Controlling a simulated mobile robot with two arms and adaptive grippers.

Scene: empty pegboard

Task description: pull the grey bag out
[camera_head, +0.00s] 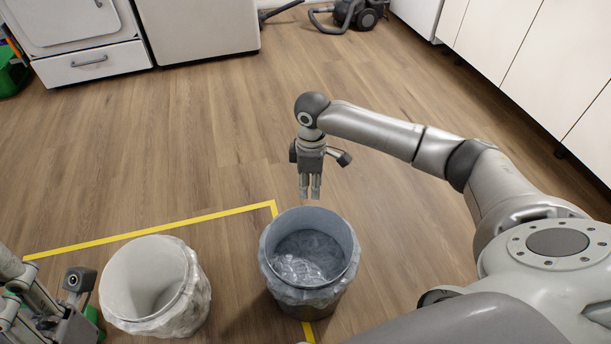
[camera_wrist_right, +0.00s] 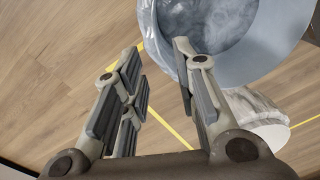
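The grey bag (camera_head: 311,265) lines a dark round bin (camera_head: 312,308) in the head view, its edge folded over the rim. Its crumpled inside shows through the open top. The bag also shows at the top of the right wrist view (camera_wrist_right: 205,22). My right gripper (camera_head: 310,192) points down just beyond the bin's far rim.
A second bin with a white bag (camera_head: 185,308) stands to the left, close to my left arm. Yellow tape (camera_head: 150,232) marks the floor around the bins. Cabinets (camera_head: 545,60) line the right, and a vacuum cleaner (camera_head: 352,14) lies far back. The middle floor is clear.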

